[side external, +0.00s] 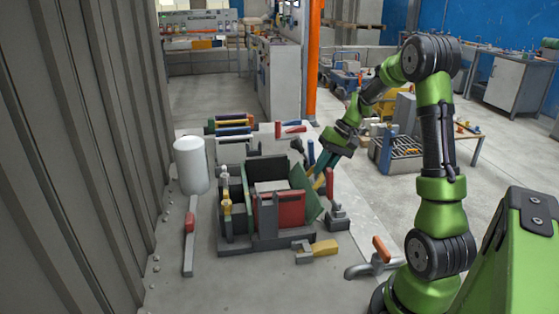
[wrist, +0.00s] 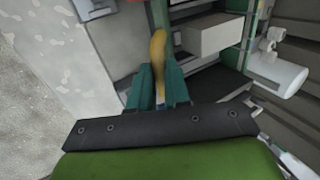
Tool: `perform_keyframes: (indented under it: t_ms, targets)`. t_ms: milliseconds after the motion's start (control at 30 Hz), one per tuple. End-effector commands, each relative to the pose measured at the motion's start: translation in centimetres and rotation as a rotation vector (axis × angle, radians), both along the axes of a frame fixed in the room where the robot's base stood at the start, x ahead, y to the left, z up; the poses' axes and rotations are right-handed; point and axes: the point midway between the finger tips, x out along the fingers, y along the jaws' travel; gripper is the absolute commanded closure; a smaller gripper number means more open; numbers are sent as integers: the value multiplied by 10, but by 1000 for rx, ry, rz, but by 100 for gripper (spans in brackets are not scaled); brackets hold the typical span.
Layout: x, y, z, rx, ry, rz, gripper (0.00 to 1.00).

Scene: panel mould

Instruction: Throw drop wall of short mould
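The mould (side external: 262,240) is a dark box on a base plate on the floor, with green walls and a red front panel (side external: 290,210). A green wall (side external: 305,192) at its right end leans outward. My gripper (side external: 319,177) is beside this leaning wall, its teal fingers pointing down and left. In the wrist view a yellow handle (wrist: 158,58) runs in line between the two teal fingers of my gripper (wrist: 159,72), with little gap at either side. Whether the fingers press on it cannot be told. A pale grey block (wrist: 208,38) lies just beyond.
A white cylinder (side external: 190,164) stands at the mould's left, with a red-handled lever (side external: 190,222) near it. Coloured bars (side external: 232,130) lie behind.

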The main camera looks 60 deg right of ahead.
Motion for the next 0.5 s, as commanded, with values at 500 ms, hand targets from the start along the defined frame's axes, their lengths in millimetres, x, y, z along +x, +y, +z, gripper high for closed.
perform_keyframes:
  t_ms: [500]
  targets:
    - [-8,-7,-7,-16,22,-4,58]
